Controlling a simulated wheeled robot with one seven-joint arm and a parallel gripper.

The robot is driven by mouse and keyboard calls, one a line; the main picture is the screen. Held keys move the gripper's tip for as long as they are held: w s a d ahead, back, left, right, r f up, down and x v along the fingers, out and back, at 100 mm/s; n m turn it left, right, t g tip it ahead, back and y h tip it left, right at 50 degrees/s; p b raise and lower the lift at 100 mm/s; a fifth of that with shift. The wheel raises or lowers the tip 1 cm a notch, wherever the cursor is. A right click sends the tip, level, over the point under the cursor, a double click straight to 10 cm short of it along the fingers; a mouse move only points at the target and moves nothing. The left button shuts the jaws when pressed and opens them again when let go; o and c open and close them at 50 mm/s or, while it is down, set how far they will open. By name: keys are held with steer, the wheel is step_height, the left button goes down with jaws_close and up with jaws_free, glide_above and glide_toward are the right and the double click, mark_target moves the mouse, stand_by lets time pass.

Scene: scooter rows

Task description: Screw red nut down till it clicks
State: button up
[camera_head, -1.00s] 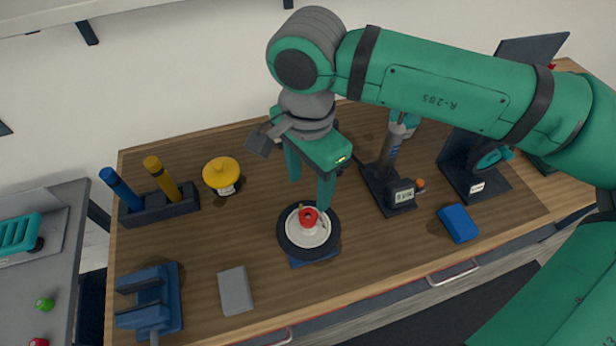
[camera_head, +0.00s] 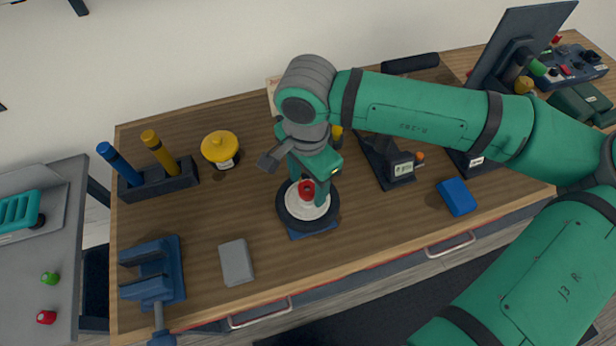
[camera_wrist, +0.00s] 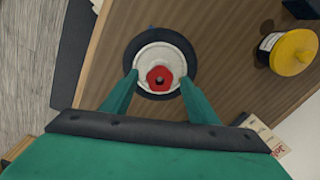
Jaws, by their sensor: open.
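The red nut (camera_head: 306,188) sits at the centre of a white wheel hub with a black tyre (camera_head: 284,212), which lies flat on a blue base (camera_head: 312,233) on the wooden bench. The nut also shows in the wrist view (camera_wrist: 160,78), with a dark hole in its middle. My gripper (camera_head: 308,190) is over the hub. In the wrist view my gripper's two green fingers (camera_wrist: 158,82) are spread wide, one on each side of the nut, with gaps between them and it. Nothing is held. Whether the fingertips are down at the nut's height I cannot tell.
A yellow-lidded jar (camera_head: 220,148) and a holder (camera_head: 160,184) with blue and yellow tools stand left. A blue vise (camera_head: 152,270) and grey block (camera_head: 236,262) lie front left. A device with a display (camera_head: 400,168) and a blue box (camera_head: 457,196) are right.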

steer(key=shift+a, duration=0.1)
steer(key=shift+s, duration=0.1)
steer(key=c, duration=1.1)
steer(key=m, duration=2)
steer(key=shift+m, duration=0.4)
steer(key=o, duration=1.1)
steer(key=shift+r, duration=0.1)
